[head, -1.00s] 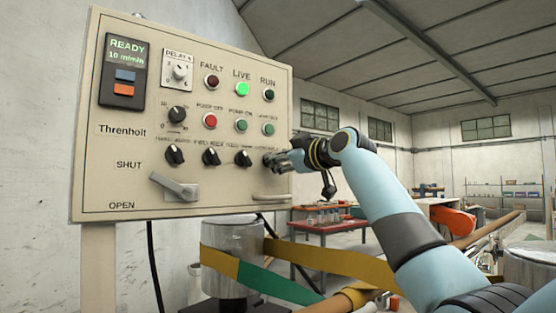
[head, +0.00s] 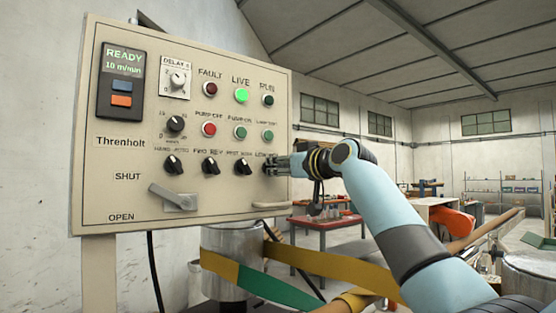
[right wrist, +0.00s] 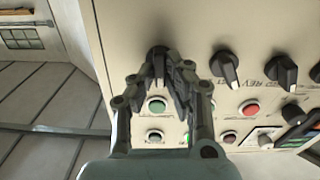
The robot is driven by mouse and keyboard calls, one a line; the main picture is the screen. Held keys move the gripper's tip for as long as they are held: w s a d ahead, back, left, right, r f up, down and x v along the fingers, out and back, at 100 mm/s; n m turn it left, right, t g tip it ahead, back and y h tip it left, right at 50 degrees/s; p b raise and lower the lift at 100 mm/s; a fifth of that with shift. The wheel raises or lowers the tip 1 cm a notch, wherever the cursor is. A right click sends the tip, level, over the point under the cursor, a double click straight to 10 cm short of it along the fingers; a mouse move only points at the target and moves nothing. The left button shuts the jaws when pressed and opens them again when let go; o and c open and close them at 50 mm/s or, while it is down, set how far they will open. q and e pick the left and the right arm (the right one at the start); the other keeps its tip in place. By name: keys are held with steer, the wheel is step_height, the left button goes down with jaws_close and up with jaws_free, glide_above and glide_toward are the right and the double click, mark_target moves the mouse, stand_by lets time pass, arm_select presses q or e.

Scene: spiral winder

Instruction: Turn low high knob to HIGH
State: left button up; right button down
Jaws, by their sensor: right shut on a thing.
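The low high knob (right wrist: 157,50) is the dark rotary knob at the right end of the panel's knob row. Its label in the head view is partly covered by my right gripper (head: 272,165). In the right wrist view, my right gripper (right wrist: 160,64) has its fingers closed around the knob, with the knob's top showing beyond the fingertips. The fingers hide the knob's pointer, so I cannot tell its setting. The beige control panel (head: 230,190) stands upright at the left. My left gripper is not in view.
Several similar knobs sit left of the gripper, the nearest being another black knob (head: 240,166). Green push buttons (head: 267,135) lie just above it. A pale handle (head: 271,206) is below. A metal drum with a yellow-green band (head: 232,270) stands under the panel.

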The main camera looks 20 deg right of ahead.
steer(key=shift+d+m+p, duration=0.1)
steer(key=shift+m+p, duration=2.4)
steer(key=shift+m, duration=1.6)
steer(key=c, duration=1.4)
jaws_free()
steer(key=shift+w, duration=0.1)
steer(key=shift+o, duration=0.2)
steer(key=v, duration=1.2)
